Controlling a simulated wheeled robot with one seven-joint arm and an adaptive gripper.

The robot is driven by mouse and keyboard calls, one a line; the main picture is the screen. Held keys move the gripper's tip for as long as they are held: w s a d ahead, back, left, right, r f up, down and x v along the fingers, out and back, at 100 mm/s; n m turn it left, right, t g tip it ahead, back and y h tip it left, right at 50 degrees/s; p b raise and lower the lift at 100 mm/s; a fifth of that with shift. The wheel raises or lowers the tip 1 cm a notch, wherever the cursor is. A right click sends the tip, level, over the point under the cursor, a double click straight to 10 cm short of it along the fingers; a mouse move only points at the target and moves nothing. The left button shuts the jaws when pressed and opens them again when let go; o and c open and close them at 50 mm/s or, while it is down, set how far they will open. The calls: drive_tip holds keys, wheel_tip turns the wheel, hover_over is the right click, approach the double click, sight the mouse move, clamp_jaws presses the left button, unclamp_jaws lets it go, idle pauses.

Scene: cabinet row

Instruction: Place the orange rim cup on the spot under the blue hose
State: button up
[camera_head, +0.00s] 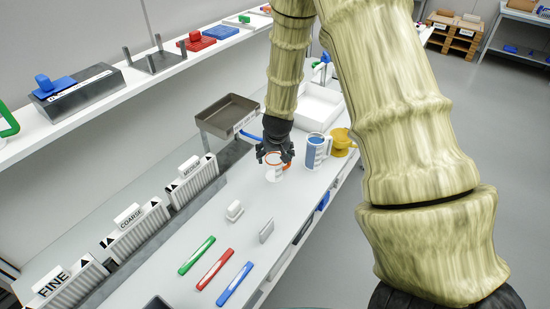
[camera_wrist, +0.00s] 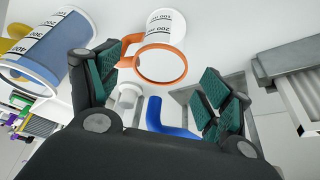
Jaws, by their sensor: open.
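The orange rim cup (camera_head: 275,174) is white with an orange rim and handle. It stands on the bench just below my gripper (camera_head: 275,156), which partly hides it. In the wrist view the cup (camera_wrist: 168,24) shows its open orange rim and printed marks, ahead of and between my fingers. My gripper (camera_wrist: 160,88) is open there, with its green-padded fingers spread wide and nothing clearly held. A blue hose (camera_wrist: 170,121) bends below the rim in the wrist view. It also shows in the head view (camera_head: 250,135), left of my gripper. The spot under it cannot be made out.
A grey tray (camera_head: 226,114) is at the back left and a white tray (camera_head: 318,108) behind. Labelled racks (camera_head: 137,228) line the left. Several coloured bars lie nearer.

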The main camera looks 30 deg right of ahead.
drive_tip(key=b+v, duration=0.1)
drive_tip(key=v, duration=0.8)
drive_tip(key=shift+b, duration=0.3)
drive_tip(key=shift+a+r, duration=0.1)
